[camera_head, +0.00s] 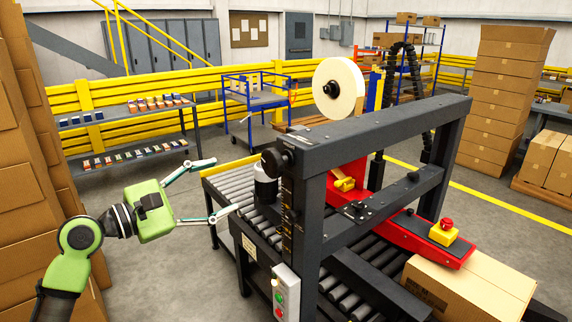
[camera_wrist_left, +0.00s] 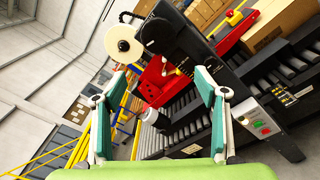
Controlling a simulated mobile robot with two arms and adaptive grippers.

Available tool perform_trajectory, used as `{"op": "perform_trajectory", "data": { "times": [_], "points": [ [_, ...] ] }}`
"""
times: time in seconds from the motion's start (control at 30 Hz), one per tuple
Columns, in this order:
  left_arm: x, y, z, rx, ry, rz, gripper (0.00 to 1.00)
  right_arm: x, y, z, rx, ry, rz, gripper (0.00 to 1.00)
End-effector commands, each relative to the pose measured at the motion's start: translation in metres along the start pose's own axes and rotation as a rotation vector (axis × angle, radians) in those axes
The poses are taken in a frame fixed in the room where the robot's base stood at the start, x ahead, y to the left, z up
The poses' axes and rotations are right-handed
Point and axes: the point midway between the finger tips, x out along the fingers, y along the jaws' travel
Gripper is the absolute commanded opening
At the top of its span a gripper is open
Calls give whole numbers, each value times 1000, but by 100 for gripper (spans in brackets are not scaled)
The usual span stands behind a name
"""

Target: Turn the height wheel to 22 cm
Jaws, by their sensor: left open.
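The height wheel (camera_head: 275,161) is a dark round knob at the near top corner of the black machine frame (camera_head: 370,140). In the left wrist view, the wheel (camera_wrist_left: 158,36) is above the space between the fingertips. A scale strip (camera_head: 287,215) runs down the near post, too small to read. My left gripper (camera_head: 224,186) is open and empty, left of the frame, fingers pointing toward it and apart from the wheel. Its spread fingers also show in the left wrist view (camera_wrist_left: 161,72). My right gripper is out of view.
A roller conveyor (camera_head: 228,188) runs under the frame. A button box (camera_head: 286,292) hangs on the near side. Stacked cartons (camera_head: 25,190) stand at the left.

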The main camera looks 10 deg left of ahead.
Motion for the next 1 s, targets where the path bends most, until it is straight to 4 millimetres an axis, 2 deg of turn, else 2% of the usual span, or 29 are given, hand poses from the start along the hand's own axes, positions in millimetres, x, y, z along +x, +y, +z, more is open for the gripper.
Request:
{"op": "perform_trajectory", "data": {
  "times": [0.03,0.1,0.23,0.7,0.83,1.0],
  "points": [
    [-3,2,13,-8,-21,-6,66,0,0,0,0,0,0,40],
    [-3,4,23,-19,-38,-10,66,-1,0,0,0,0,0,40],
    [8,5,26,-25,-43,-10,66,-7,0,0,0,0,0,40],
    [102,5,30,-25,-41,-9,66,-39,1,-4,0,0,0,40],
    [120,4,29,-23,-40,-9,66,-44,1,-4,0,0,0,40],
    [132,2,29,-22,-39,-10,66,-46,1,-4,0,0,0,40]
  ]
}}
